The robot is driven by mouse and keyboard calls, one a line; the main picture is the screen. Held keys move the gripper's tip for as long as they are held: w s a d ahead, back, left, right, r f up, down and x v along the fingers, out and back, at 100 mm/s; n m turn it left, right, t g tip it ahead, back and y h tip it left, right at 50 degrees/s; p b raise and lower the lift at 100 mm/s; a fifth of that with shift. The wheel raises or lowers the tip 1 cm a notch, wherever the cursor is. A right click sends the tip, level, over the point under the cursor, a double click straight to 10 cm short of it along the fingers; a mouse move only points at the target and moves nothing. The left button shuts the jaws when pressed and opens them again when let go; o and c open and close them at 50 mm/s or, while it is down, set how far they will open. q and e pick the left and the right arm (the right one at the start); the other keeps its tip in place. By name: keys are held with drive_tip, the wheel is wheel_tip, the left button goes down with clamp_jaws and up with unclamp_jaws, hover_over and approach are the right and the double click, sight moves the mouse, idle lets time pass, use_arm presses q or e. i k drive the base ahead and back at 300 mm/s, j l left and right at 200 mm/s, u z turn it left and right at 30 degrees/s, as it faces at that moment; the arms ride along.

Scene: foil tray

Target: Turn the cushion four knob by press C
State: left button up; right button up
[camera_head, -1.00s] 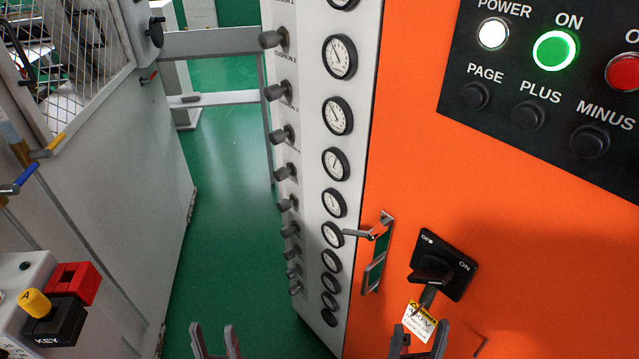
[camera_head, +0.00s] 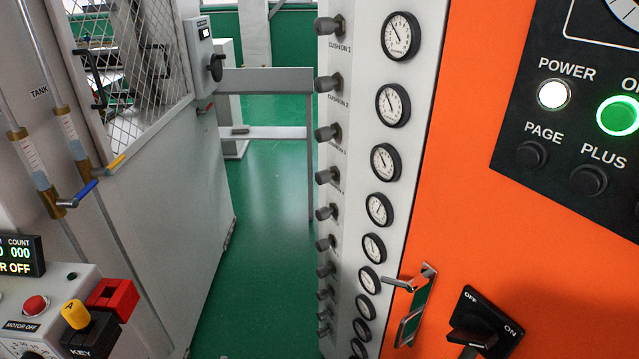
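A column of grey cushion knobs runs down the left face of the white panel. The top visible knob (camera_head: 328,25) has "CUSHION 1" printed below it, and the second knob (camera_head: 328,83) has "CUSHION 2" below it. The third knob (camera_head: 327,132) and the fourth knob from the top (camera_head: 326,176) have labels too small to read surely. Several smaller knobs continue downward. Neither of my grippers is in view, and nothing touches the knobs.
Round gauges (camera_head: 379,210) line the white panel beside the knobs. A metal door handle (camera_head: 412,300) and a black OFF/ON switch (camera_head: 484,325) sit on the orange cabinet. A grey cage machine and a key box stand left. Open green floor (camera_head: 262,200) lies between.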

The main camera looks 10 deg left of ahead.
sight(322, 177)
drive_tip(key=i+u, duration=0.1)
drive_tip(key=u, duration=0.3)
drive_tip(key=i+u, duration=0.15)
drive_tip(key=u, duration=0.3)
drive_tip(key=i+l+u, duration=0.1)
drive_tip(key=u, duration=0.3)
